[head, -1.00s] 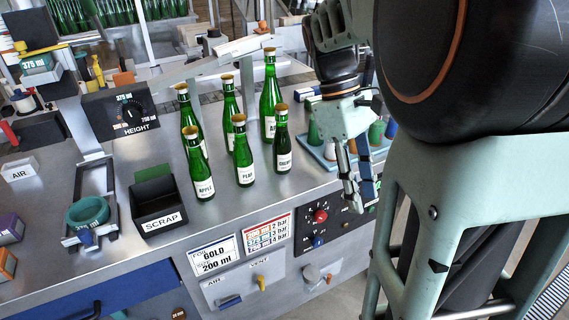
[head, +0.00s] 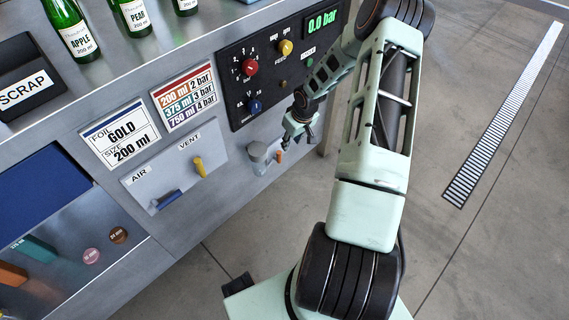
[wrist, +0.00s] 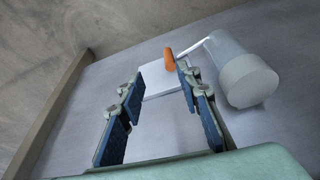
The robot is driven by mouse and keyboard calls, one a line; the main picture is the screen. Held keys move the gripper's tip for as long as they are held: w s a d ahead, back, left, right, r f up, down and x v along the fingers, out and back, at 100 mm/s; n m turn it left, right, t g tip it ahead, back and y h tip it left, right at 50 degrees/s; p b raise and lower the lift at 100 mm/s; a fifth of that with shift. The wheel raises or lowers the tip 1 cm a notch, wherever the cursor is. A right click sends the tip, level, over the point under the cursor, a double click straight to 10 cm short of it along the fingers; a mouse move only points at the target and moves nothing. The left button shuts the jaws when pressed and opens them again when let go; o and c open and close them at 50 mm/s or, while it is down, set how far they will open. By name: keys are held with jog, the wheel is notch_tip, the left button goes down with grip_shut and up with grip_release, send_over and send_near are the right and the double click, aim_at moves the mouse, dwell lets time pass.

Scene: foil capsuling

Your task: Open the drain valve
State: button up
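The drain valve appears to be the small orange handle (head: 279,156) low on the bench's front panel, beside a grey cylinder (head: 258,154). In the wrist view the orange handle (wrist: 170,60) stands out before a pale plate (wrist: 158,80), and the cylinder (wrist: 242,78) is to its right, joined by a thin light tube. My gripper (head: 299,138) is just right of and above the handle in the head view. In the wrist view my gripper (wrist: 160,76) is open and empty; the handle lies ahead, nearer the right fingertip, with no clear contact.
A black control panel (head: 285,65) with knobs and a 0.0 bar display (head: 322,24) is above. A yellow vent lever (head: 200,167) and a blue air lever (head: 168,199) are to the left. Open floor (head: 470,230) lies to the right.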

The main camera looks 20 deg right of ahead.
aim_at(280, 154)
jog(key=shift+m+t+y, duration=0.4)
jog(key=shift+m+t, duration=0.2)
jog(key=shift+t, duration=0.1)
jog(key=b+x, duration=0.4)
jog(key=x, duration=1)
jog(key=shift+w+a, duration=0.2)
jog(key=shift+w, duration=0.05)
jog(key=shift+c, duration=0.7)
grip_shut()
